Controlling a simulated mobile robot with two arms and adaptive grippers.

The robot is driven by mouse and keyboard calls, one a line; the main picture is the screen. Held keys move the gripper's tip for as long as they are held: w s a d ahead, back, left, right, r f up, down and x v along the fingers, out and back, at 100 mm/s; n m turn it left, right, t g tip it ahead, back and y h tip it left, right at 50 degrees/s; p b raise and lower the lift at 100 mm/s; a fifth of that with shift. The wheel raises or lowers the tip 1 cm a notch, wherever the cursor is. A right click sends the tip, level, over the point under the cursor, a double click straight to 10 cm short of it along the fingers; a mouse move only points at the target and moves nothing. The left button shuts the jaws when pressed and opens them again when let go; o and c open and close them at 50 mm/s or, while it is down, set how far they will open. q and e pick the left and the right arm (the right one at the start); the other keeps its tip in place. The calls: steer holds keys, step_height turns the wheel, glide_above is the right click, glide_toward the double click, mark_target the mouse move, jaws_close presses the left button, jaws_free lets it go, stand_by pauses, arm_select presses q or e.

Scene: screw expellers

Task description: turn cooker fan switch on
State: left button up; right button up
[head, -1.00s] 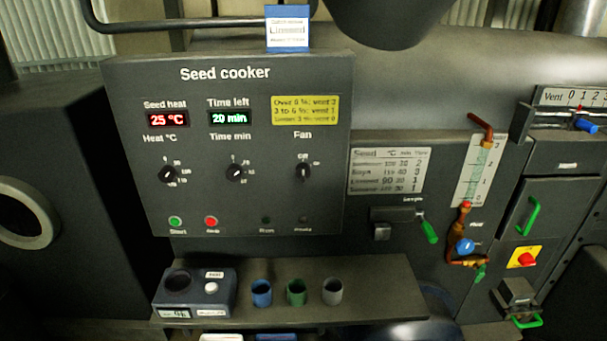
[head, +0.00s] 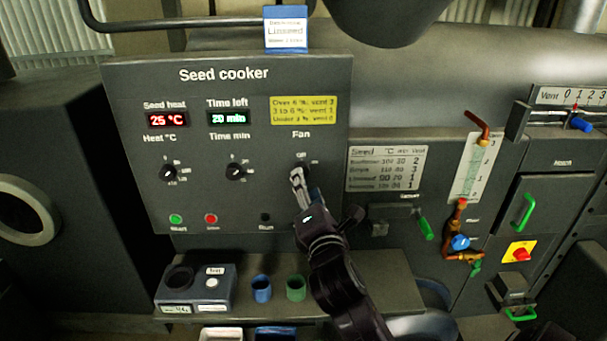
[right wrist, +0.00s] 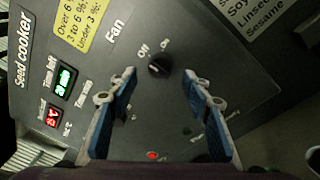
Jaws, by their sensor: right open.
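The seed cooker panel (head: 255,100) is dark grey with a Fan switch, a small black knob (right wrist: 159,65), under the Fan label. The knob has Off and On marks beside it in the right wrist view. In the head view my right gripper (head: 298,175) is in front of the Fan knob and mostly covers it. In the right wrist view the gripper (right wrist: 159,78) is open, its two blue-padded fingers standing on either side, with the knob seen between and ahead of them. The fingers do not touch the knob there. My left gripper is not in view.
Heat knob (head: 168,173) and time knob (head: 235,171) sit left of the fan, with green start (head: 176,219) and red (head: 211,219) buttons below. A shelf (head: 385,285) below holds a blue meter (head: 195,288) and cups. A green-handled lever (head: 425,228) is to the right.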

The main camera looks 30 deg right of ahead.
steer(key=shift+p+x, duration=0.5)
steer(key=shift+x, duration=1.95)
steer(key=shift+f, duration=0.1)
steer(key=shift+c, duration=0.4)
steer(key=c, duration=1.1)
